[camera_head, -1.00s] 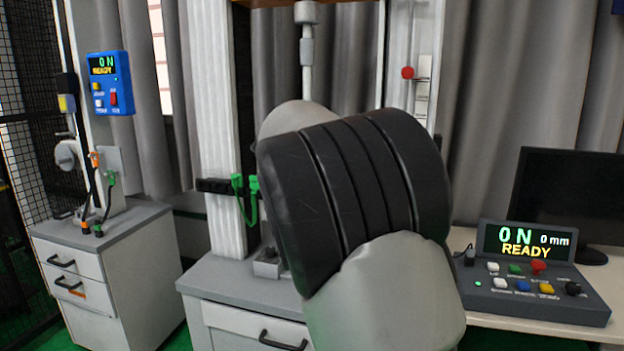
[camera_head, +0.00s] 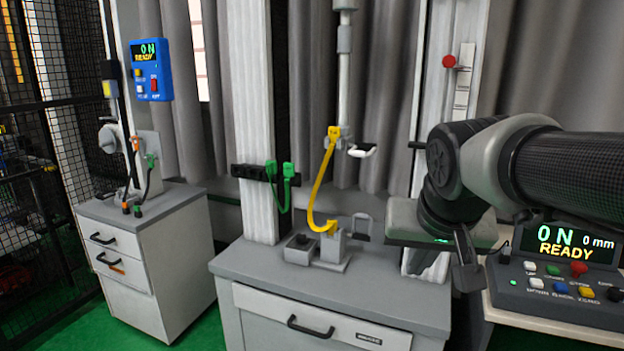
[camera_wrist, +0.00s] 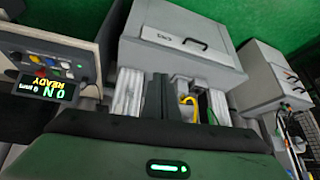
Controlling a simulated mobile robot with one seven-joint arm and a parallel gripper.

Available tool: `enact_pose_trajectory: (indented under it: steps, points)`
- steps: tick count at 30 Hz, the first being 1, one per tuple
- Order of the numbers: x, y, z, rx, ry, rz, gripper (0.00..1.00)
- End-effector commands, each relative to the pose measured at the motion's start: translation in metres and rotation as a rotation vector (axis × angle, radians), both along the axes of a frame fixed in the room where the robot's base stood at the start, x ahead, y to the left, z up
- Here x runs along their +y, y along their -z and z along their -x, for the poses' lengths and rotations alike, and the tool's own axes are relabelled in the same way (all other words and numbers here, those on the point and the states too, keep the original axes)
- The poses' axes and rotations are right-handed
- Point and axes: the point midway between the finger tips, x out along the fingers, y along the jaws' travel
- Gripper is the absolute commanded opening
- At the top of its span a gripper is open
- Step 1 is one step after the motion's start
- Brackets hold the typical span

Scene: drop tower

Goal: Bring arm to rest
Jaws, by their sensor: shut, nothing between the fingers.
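My arm reaches in from the right side of the head view. My gripper (camera_head: 467,280) hangs with its dark fingers pointing down, in front of the tower's right column and just left of the control console. The fingers are together and nothing shows in them. In the wrist view the dark fingers (camera_wrist: 158,92) also show, against the upside-down grey cabinet. The gripper appears apart from everything around it, though the gap to the console is hard to judge.
The drop tower's grey cabinet (camera_head: 330,280) stands centre, with a yellow cable (camera_head: 318,190) above it and green plugs (camera_head: 280,180) on the column. The console (camera_head: 560,275) reads "ON 0 mm READY". A blue control box (camera_head: 151,70) hangs above the left cabinet (camera_head: 150,250).

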Motion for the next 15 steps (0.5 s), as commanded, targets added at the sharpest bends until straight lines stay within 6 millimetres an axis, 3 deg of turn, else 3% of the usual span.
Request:
enact_pose_trajectory:
  steps: [1, 3, 11, 15]
  points:
    - [0.002, 0.006, 0.023, 0.011, -0.024, -0.001, 0.0]
    - [0.007, 0.016, 0.049, 0.031, -0.061, 0.003, 0.0]
    - [0.024, 0.056, 0.125, 0.084, -0.177, 0.03, 0.0]
    - [0.025, 0.02, 0.127, 0.089, -0.186, 0.032, 0.0]
